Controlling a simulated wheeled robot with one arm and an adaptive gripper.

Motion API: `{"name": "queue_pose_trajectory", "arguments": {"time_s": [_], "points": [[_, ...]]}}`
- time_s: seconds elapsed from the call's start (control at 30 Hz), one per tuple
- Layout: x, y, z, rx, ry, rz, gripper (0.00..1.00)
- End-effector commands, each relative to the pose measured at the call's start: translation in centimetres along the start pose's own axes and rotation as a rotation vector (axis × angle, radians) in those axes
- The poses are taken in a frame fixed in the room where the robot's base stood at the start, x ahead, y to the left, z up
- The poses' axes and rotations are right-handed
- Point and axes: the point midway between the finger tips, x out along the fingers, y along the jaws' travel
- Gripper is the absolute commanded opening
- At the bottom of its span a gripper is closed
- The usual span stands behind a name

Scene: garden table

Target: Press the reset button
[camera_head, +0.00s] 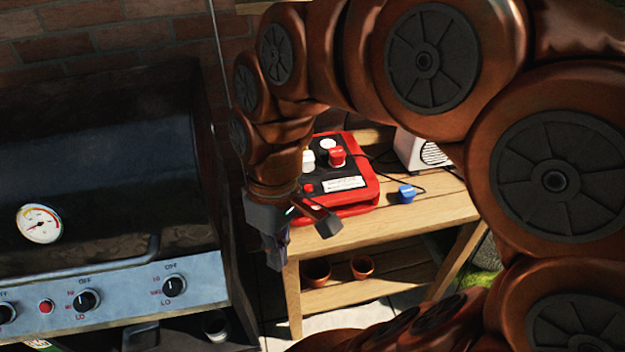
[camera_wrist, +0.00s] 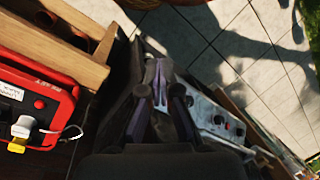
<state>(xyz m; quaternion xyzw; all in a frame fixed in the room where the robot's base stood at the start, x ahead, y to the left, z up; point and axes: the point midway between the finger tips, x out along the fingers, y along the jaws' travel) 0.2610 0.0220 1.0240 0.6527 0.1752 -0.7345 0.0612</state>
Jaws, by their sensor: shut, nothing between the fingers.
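A red box with a black top panel (camera_head: 336,168) sits on the wooden table. A small red round button (camera_head: 309,187) is on this panel beside a white label; it also shows in the wrist view (camera_wrist: 39,104), near lettering that seems to read RESET. My gripper (camera_head: 277,258) hangs in front of the table's left end, between the box and the grill, apart from the button. In the wrist view my gripper (camera_wrist: 156,70) is shut and empty, with the box to its left. My wrist hides the box's left edge in the head view.
A grill (camera_head: 105,180) with knobs and its own red button (camera_head: 46,306) stands at the left. On the table (camera_head: 425,213) are a blue plug (camera_head: 405,194) and a white appliance (camera_head: 415,151). Clay pots (camera_head: 362,267) stand on the lower shelf. Paved floor (camera_wrist: 225,40) is open ahead.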

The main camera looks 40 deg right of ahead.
Motion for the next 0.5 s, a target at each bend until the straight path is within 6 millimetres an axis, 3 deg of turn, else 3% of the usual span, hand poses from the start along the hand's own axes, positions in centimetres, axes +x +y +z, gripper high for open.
{"name": "queue_pose_trajectory", "arguments": {"time_s": [0.1,0.27,0.5], "points": [[-1.6,1.0,-3.7,-0.155,0.048,-0.073,0.0],[-3.9,3.3,-7.8,-0.346,0.131,-0.158,0.0],[-6.4,9.8,-12.3,-0.576,0.302,-0.245,0.0]]}}
